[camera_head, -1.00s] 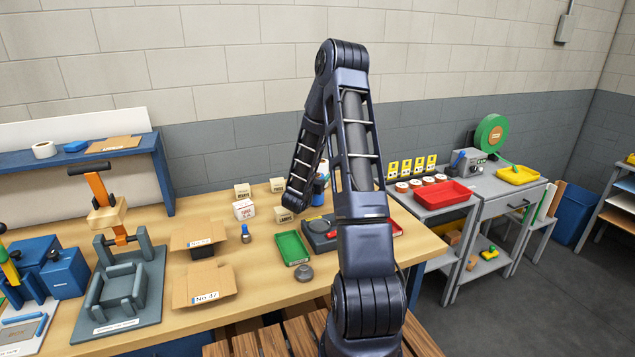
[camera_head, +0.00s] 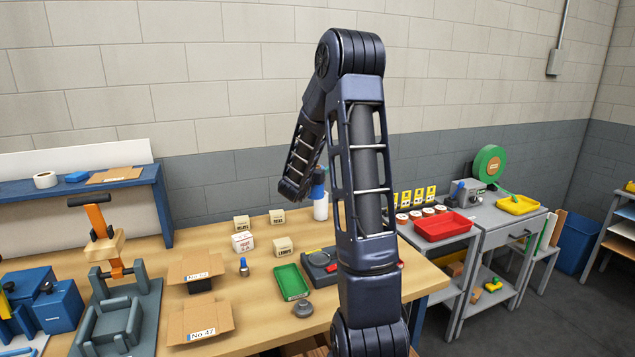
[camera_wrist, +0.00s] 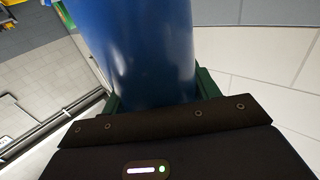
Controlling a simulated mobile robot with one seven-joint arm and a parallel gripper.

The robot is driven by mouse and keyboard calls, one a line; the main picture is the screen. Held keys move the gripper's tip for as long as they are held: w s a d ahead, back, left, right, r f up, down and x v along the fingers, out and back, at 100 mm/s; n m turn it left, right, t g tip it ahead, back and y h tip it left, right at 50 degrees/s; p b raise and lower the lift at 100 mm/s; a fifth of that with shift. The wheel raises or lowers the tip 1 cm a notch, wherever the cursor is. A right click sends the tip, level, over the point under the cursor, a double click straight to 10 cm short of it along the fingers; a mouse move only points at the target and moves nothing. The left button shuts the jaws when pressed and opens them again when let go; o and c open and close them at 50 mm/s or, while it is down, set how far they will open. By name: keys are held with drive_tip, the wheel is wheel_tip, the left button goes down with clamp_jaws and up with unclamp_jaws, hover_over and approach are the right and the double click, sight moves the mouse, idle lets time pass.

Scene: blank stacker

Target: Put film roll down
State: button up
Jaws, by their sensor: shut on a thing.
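The film roll shows as a large blue cylinder (camera_wrist: 140,45) filling the middle of the wrist view. My gripper (camera_wrist: 158,95) is shut on it, with a green finger at each side. In the head view the film roll (camera_head: 321,208) shows as a small upright white piece with blue above it, partly behind my arm. It is at the back of the wooden workbench (camera_head: 215,250), near the wall. I cannot tell whether its lower end touches the bench.
Lettered blocks (camera_head: 283,246), open cardboard boxes (camera_head: 198,318), a green tray (camera_head: 291,282) and a dark grey device (camera_head: 322,262) stand on the bench. A grey side table holds a red tray (camera_head: 443,225). A grey clamp fixture (camera_head: 115,315) is at left.

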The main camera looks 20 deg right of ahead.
wheel_tip(320, 180, up, 2)
drive_tip(key=shift+w+a, duration=0.1)
drive_tip(key=shift+w, duration=0.05)
drive_tip(key=w+a+r+n+t+y, duration=0.25)
drive_tip(key=w+a+n+y, duration=0.25)
drive_tip(key=w+a+y, duration=0.45)
drive_tip(key=w+a+r+n+t+y, duration=0.25)
drive_tip(key=w+a+n+y, duration=0.3)
drive_tip(key=a, duration=0.75)
drive_tip(key=w+a+f+n+g+y, duration=0.1)
drive_tip(key=w+a+n+g+y, duration=0.2)
drive_tip(key=a+n+y, duration=0.75)
drive_tip(key=a+f+g+y, duration=0.1)
drive_tip(key=a+f+g, duration=0.15)
drive_tip(key=a, duration=0.55)
drive_tip(key=a+f+g+y, duration=0.1)
drive_tip(key=a+g+y, duration=0.15)
drive_tip(key=a, duration=0.55)
wheel_tip(320, 180, down, 20)
drive_tip(key=h, duration=0.1)
drive_tip(key=shift+s+d+f, duration=0.15)
drive_tip(key=shift+s+d, duration=0.1)
drive_tip(key=shift+s, duration=0.05)
drive_tip(key=shift+f+m, duration=0.2)
drive_tip(key=shift+m, duration=0.1)
drive_tip(key=o, duration=1.2)
